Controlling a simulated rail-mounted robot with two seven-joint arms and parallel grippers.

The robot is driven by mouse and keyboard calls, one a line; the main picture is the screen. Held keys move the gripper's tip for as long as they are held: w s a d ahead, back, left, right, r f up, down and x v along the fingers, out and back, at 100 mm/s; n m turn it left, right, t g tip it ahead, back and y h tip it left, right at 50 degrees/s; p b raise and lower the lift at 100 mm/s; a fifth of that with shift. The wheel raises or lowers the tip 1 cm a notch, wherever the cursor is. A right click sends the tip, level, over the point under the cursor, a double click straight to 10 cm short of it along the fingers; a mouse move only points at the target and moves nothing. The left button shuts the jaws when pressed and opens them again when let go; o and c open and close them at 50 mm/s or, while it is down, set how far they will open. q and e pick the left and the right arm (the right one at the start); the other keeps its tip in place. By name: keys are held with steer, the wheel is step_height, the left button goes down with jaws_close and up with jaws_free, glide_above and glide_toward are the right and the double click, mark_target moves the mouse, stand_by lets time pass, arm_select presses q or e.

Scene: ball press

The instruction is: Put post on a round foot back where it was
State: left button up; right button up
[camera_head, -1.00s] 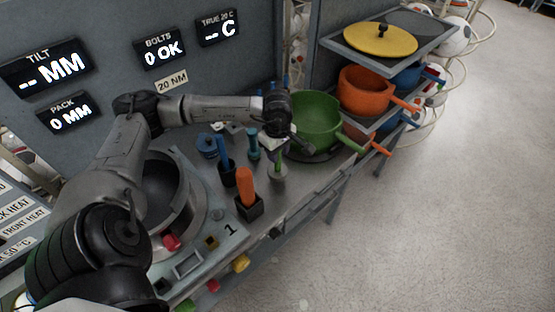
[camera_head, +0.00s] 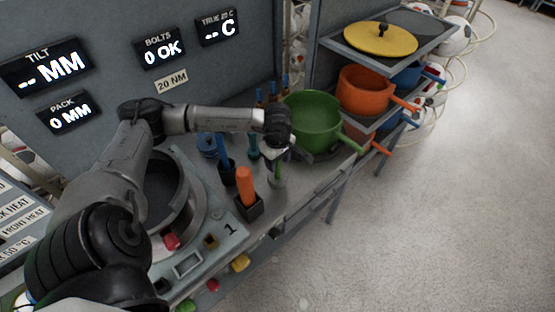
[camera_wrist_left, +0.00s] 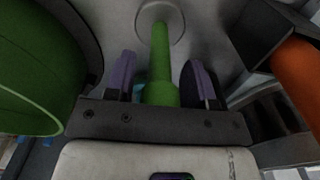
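A green post (camera_head: 277,172) stands upright on a pale round foot on the bench, in front of the green pot. In the left wrist view, the post (camera_wrist_left: 160,60) runs between the two purple-faced fingers of my left gripper (camera_wrist_left: 160,66), and its round foot (camera_wrist_left: 160,14) lies beyond the fingertips. In the head view the hand hides the post's top. My right gripper is not in view.
The green pot (camera_head: 313,120) is close beside the hand. An orange-handled tool stands in a black holder (camera_head: 249,207); blue posts (camera_head: 253,145) stand behind. The press pot (camera_head: 190,205) is at left. A rack with orange pans (camera_head: 362,92) is at right.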

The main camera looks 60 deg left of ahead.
arm_select(q)
steer(key=shift+o, duration=0.6)
steer(key=shift+r, duration=0.1)
steer(key=shift+r, duration=0.2)
step_height(320, 180, up, 10)
steer(key=shift+r, duration=0.85)
